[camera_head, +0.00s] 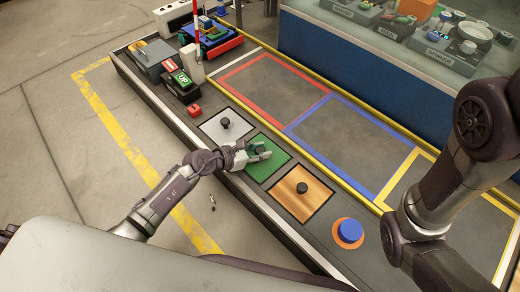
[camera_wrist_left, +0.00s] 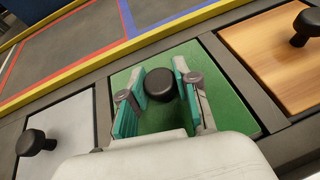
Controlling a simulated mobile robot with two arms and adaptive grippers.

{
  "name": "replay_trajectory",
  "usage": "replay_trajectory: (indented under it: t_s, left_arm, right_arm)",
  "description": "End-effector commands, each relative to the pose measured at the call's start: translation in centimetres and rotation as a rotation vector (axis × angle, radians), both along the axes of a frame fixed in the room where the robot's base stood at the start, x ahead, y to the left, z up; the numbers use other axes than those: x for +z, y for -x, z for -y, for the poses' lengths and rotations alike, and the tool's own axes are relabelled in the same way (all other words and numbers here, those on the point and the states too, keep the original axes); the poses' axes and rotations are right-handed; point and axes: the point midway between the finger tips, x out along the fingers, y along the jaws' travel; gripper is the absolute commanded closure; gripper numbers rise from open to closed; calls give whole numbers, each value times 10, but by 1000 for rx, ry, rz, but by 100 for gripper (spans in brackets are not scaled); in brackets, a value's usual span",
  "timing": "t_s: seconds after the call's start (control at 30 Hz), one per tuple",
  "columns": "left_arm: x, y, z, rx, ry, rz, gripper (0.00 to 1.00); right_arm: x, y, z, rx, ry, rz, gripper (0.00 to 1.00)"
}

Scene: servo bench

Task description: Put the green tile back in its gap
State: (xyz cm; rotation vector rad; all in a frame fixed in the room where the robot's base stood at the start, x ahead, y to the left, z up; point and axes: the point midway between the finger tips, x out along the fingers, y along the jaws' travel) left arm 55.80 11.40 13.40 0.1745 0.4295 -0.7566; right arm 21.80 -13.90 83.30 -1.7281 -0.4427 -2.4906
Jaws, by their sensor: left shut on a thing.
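The green tile (camera_head: 264,170) lies in the row on the bench, between a light grey tile (camera_head: 226,127) and a wooden tile (camera_head: 301,192). It also shows in the left wrist view (camera_wrist_left: 226,98). My left gripper (camera_head: 257,152) is over the green tile, its teal fingers shut on the tile's black knob (camera_wrist_left: 160,84). The tile looks lined up with its gap, with dark edges around it. I cannot tell whether it sits fully flush. The fingers and palm hide part of it. My right gripper is out of view.
A blue button on an orange disc (camera_head: 348,232) is at the near end. Red, blue and yellow outlined areas of the bench (camera_head: 345,138) are empty. Switch boxes (camera_head: 180,84) and a blue-green machine (camera_head: 212,36) stand at the far left. A glass-fronted cabinet (camera_head: 350,65) stands behind.

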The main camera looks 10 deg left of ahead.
Motion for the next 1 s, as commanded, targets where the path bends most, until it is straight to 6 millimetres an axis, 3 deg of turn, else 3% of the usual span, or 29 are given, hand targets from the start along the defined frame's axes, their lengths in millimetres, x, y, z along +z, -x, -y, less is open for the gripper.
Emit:
replay_trajectory:
  t_s: [0.9, 0.93, 1.0]
  left_arm:
    - [-2, -1, -1, 1, 0, 3, 100]
    - [-2, -1, -1, 1, 0, 3, 66]
    - [-2, -1, 0, 1, 0, 3, 54]
  right_arm:
    - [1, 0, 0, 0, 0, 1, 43]
    - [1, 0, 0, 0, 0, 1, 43]
    - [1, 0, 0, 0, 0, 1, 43]
